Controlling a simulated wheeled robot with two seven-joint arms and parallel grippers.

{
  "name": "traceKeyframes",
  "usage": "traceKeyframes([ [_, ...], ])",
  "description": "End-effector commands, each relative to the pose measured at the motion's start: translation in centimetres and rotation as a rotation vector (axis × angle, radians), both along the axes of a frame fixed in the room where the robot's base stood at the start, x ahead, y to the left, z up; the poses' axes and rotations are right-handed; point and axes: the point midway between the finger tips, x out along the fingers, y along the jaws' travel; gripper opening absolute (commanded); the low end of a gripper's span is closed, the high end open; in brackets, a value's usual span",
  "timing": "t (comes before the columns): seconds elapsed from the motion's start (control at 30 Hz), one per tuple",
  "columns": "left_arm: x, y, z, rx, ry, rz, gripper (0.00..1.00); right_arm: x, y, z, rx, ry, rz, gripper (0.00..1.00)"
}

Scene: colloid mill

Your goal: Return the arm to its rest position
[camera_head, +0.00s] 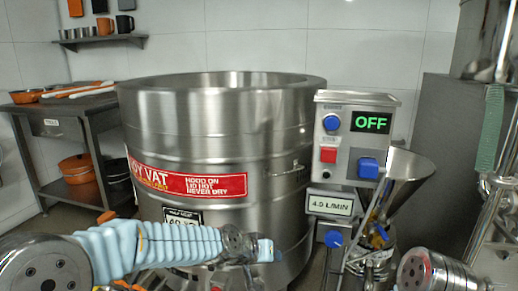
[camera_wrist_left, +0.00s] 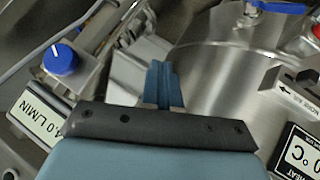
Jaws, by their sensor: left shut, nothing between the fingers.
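My left gripper (camera_head: 268,250) is at the end of the pale blue sleeved arm that comes in from the left in the head view. It is in front of the lower part of the steel vat, left of the blue knob under the flow label. In the left wrist view its blue fingers (camera_wrist_left: 164,88) are together with nothing between them. The vat (camera_head: 215,125) is large and round, with a red label. The control box (camera_head: 355,145) reads OFF and has blue knobs and a red button. My right arm shows at the lower right, but its gripper is out of view.
A steel funnel (camera_head: 405,178) stands right of the control box, above the mill parts. The flow label (camera_head: 330,205) reads 4.0 L/MIN. A steel table (camera_head: 75,108) with orange pans is at the left. Pipework and a grey cabinet (camera_head: 445,130) stand at the right.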

Motion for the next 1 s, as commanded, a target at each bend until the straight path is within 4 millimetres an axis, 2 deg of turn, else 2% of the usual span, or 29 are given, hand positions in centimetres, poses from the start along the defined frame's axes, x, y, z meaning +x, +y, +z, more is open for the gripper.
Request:
traceKeyframes([
  [0.03, -0.5, 2.0, -4.2, 0.036, 0.063, 0.032, 0.0, 0.0, 0.1, 0.5, 0.001, 0.0, 0.001, 0.76],
  [0.13, -2.5, 5.7, -12.0, 0.096, 0.173, 0.091, 0.0, -0.1, 0.2, 1.0, 0.003, 0.002, 0.004, 0.76],
  [0.2, -5.0, 8.4, -17.1, 0.131, 0.255, 0.126, 0.0, -0.1, 0.3, 1.3, 0.004, 0.003, 0.006, 0.76],
  [0.27, -7.8, 10.5, -21.0, 0.155, 0.328, 0.154, 0.0, -0.2, 0.4, 1.6, 0.007, 0.003, 0.008, 0.76],
  [0.3, -10.0, 11.8, -23.3, 0.167, 0.377, 0.168, 0.0, -0.2, 0.5, 1.8, 0.008, 0.004, 0.009, 0.76],
  [0.4, -15.7, 14.3, -27.7, 0.184, 0.493, 0.201, 0.0, -0.3, 0.7, 2.3, 0.01, 0.006, 0.011, 0.76],
  [0.5, -20.8, 15.7, -30.3, 0.183, 0.588, 0.223, 0.0, -0.3, 0.8, 2.6, 0.012, 0.007, 0.014, 0.76],
  [0.63, -25.0, 16.4, -31.6, 0.172, 0.663, 0.238, 0.0, -0.4, 0.9, 2.8, 0.013, 0.007, 0.015, 0.76],
  [0.77, -26.4, 16.5, -32.0, 0.166, 0.686, 0.243, 0.0, -0.4, 0.9, 2.8, 0.014, 0.007, 0.016, 0.76],
  [1.0, -26.3, 16.5, -32.0, 0.167, 0.685, 0.243, 0.0, -0.4, 0.9, 2.8, 0.013, 0.007, 0.016, 0.76],
])
